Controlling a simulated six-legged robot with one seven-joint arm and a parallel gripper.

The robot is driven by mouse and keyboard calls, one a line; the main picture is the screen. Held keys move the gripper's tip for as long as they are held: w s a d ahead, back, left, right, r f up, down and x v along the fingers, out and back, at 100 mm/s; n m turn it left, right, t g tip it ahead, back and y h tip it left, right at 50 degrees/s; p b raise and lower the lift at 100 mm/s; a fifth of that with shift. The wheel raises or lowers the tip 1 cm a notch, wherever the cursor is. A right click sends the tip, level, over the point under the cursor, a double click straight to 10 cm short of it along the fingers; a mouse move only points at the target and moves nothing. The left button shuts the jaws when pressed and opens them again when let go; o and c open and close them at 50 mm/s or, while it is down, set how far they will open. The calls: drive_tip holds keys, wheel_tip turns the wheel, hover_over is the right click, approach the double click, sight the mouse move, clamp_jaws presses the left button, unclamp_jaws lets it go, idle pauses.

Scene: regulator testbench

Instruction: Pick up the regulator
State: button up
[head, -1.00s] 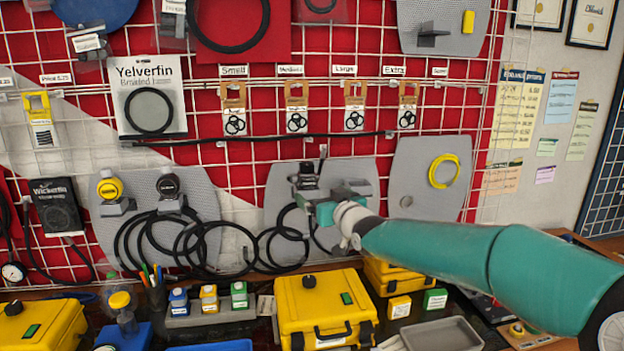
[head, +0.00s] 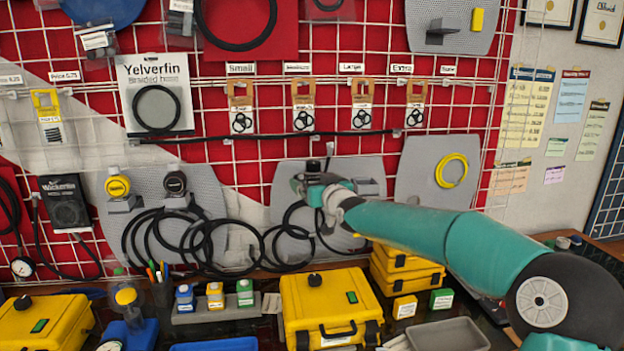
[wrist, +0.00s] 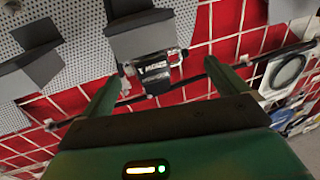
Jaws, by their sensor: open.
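A black regulator (head: 313,166) sits in a grey holder on a grey perforated panel on the wall. In the head view its top shows just above my gripper (head: 312,187), which hides the rest. In the wrist view the regulator (wrist: 155,66), dark with a white-lettered label, hangs from a grey block. It appears between the two green fingers of my gripper (wrist: 164,84). The fingers are spread wide, one to each side, and no grip on it shows. I cannot tell how far it reaches between them.
Two more regulators, one yellow-topped (head: 117,187) and one black (head: 175,183), sit on the panel to the left. Black hoses (head: 205,240) hang below. A yellow case (head: 328,305) stands on the bench below my gripper. An empty grey holder (head: 367,187) is just right.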

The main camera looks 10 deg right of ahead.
sight(311, 165)
drive_tip(key=x, duration=0.3)
drive_tip(key=shift+w+a+f, duration=0.2)
drive_tip(key=shift+w, duration=0.7)
drive_tip(key=shift+r, duration=0.15)
drive_tip(key=c, duration=1.4)
drive_tip(key=shift+r, duration=0.1)
drive_tip(key=shift+r, duration=1.6)
drive_tip(key=shift+s+d+r, duration=0.1)
drive_tip(key=shift+s+d, duration=0.05)
drive_tip(key=shift+s, duration=0.2)
drive_tip(key=shift+v, duration=8.65)
